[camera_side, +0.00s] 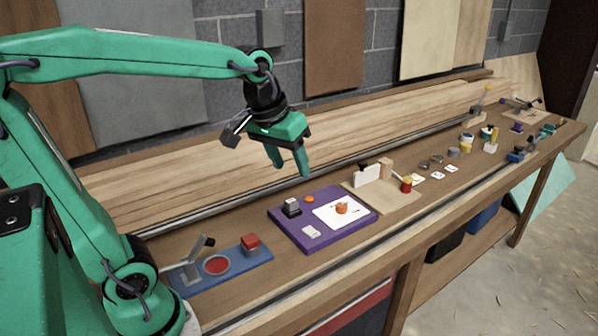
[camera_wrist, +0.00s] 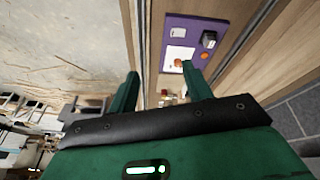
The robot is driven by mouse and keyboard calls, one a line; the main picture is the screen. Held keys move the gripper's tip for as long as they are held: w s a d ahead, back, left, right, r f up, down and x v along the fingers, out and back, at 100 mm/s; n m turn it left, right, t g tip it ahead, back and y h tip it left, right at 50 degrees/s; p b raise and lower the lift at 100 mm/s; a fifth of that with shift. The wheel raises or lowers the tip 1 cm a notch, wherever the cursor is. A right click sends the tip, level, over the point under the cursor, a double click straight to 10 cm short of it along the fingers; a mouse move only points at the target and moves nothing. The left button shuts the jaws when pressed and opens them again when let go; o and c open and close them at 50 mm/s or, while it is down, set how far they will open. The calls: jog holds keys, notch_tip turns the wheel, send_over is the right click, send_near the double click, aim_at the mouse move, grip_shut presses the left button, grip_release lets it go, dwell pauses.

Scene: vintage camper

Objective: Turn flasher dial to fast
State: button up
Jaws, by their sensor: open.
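The likely flasher dial (camera_side: 341,208) is a small orange-red knob on a white plate (camera_side: 325,218) with markings too small to read. The plate is set in a purple panel (camera_side: 288,236) lying on the workbench. In the wrist view the dial (camera_wrist: 178,62) and purple panel (camera_wrist: 196,30) show beyond the fingers. A small orange button (camera_side: 309,199), a dark block with a grey top (camera_side: 292,208) and a white piece (camera_side: 311,232) are on the same panel. My green gripper (camera_side: 302,172) is open and empty, in the air above the panel, apart from the dial.
A blue board (camera_side: 241,258) with a lever, red disc and red block lies to the left. A wooden board (camera_side: 385,200) with a white upright plate stands right of the panel. Several small items (camera_side: 453,153) are farther right.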

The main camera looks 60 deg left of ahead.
jog(key=w+a+f+n+g, duration=0.1)
jog(key=w+a+n, duration=0.15)
jog(key=w, duration=0.55)
jog(key=n+g, duration=0.3)
jog(key=n, duration=0.4)
send_near(342, 205)
jog(key=shift+d+f+m, duration=0.1)
jog(key=shift+m, duration=0.15)
jog(key=shift+w+f, duration=0.15)
jog(key=shift+f, duration=0.25)
jog(key=shift+f, duration=0.1)
jog(key=shift+f, duration=3.8)
jog(key=shift+c, duration=0.2)
jog(key=c, duration=0.9)
